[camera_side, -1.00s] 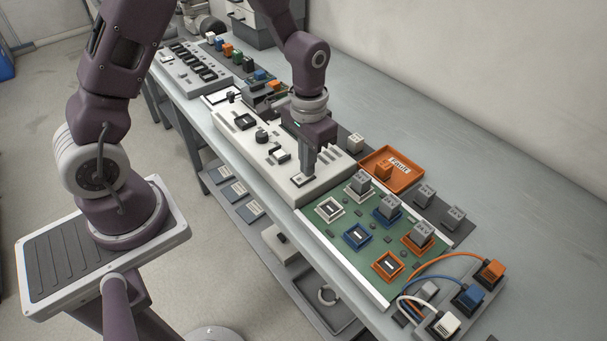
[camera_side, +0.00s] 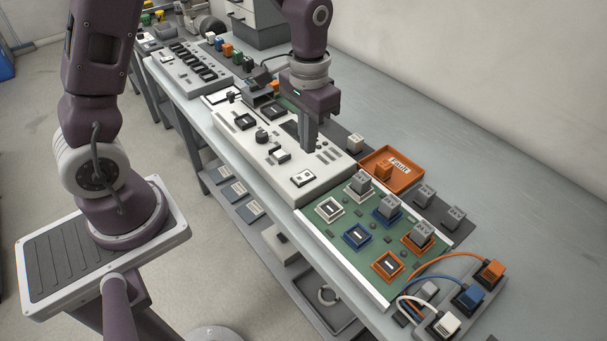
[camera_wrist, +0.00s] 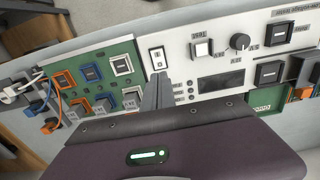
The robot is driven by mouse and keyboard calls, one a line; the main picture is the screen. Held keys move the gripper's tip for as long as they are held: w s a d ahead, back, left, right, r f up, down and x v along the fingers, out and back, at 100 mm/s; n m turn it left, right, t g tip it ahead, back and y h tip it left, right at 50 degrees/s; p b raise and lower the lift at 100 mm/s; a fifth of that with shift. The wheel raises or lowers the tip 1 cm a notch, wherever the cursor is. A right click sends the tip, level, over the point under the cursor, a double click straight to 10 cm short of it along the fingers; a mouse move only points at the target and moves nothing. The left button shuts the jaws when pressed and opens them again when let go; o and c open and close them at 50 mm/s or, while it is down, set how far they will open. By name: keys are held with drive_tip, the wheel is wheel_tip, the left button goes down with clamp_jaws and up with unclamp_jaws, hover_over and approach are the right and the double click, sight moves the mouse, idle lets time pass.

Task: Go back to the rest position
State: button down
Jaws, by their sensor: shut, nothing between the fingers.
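My gripper (camera_side: 309,146) is shut and empty. It hangs over the white control panel (camera_side: 235,104), above its far right part, with the fingers pointing down. In the wrist view my gripper (camera_wrist: 158,88) shows its fingers together in front of the panel. The rocker switch (camera_side: 303,178) sits at the panel's right end, clear of the fingers; it also shows in the wrist view (camera_wrist: 158,58) just beyond the fingertips. No gap shows between the fingers. Whether the fingertips touch the panel cannot be told for certain, but they appear raised above it.
A green board (camera_side: 340,246) with coloured sockets and grey blocks lies right of the panel. An orange fault tray (camera_side: 408,178) holds an orange block. Plugs with cables (camera_side: 470,297) stand at the near right. The bench along the wall (camera_side: 450,135) is clear.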

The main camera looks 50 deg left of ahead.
drive_tip(key=shift+r, duration=0.1)
drive_tip(key=s+r+t, duration=0.3)
drive_tip(key=s+r, duration=0.5)
drive_tip(key=r, duration=0.4)
drive_tip(key=s+r+t, duration=0.2)
drive_tip(key=s+r, duration=0.1)
drive_tip(key=s, duration=0.8)
drive_tip(key=shift+d+r+t, duration=0.2)
drive_tip(key=shift+r+t, duration=0.05)
drive_tip(key=shift+t, duration=0.05)
